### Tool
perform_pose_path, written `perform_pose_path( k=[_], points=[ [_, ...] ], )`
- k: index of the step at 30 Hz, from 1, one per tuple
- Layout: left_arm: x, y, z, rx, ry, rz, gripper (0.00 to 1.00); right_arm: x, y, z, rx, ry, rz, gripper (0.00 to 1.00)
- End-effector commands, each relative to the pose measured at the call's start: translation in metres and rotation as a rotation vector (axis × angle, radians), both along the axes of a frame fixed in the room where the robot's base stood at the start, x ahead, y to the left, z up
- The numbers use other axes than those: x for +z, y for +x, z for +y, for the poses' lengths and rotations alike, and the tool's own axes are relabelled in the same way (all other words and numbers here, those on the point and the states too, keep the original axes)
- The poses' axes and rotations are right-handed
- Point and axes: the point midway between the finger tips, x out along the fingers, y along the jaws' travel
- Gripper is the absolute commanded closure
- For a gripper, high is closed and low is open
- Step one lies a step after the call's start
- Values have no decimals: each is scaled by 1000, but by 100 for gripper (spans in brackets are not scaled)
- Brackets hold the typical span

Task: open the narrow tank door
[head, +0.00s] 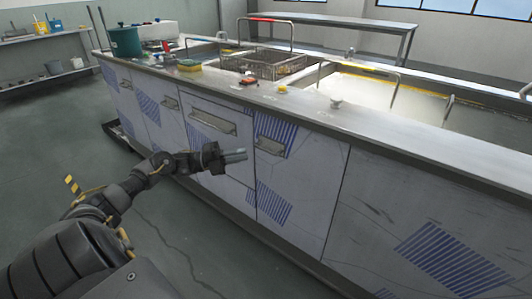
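The tank cabinet front has several pale doors with blue striped patches, all flush with the front. The door nearest my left gripper (236,156) is a panel (306,180) with a recessed handle (270,146) at its upper left. Left of it is a panel with a wider handle (212,121). Narrower-looking panels with handles (170,103) are farther left. I cannot tell for sure which door is the narrow one. My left gripper is just left of the nearest handle and seems apart from it. Its finger gap cannot be made out. My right gripper is out of view.
The steel counter (390,133) above holds sinks, a wire basket (265,64), a sponge (189,65) and a green pot (125,42). A black tray (118,138) lies on the floor by the cabinet's far end.

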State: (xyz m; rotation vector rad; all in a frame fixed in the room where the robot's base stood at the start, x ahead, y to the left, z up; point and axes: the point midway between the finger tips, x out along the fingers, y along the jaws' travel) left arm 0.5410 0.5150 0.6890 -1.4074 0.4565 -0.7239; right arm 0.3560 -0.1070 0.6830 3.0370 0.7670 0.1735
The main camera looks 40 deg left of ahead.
Motion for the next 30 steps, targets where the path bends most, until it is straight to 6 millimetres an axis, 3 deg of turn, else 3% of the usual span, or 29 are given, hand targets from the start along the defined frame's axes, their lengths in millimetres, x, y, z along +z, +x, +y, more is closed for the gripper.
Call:
perform_pose_path(
  k=[9,15,27,30],
  points=[
    [8,43,-41,0,-3,-4,82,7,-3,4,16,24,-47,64],
    [11,60,-58,2,-2,-1,82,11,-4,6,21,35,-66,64],
    [11,65,-63,2,0,1,82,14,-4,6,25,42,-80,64],
    [11,65,-63,2,0,1,93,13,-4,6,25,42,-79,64]
  ],
)
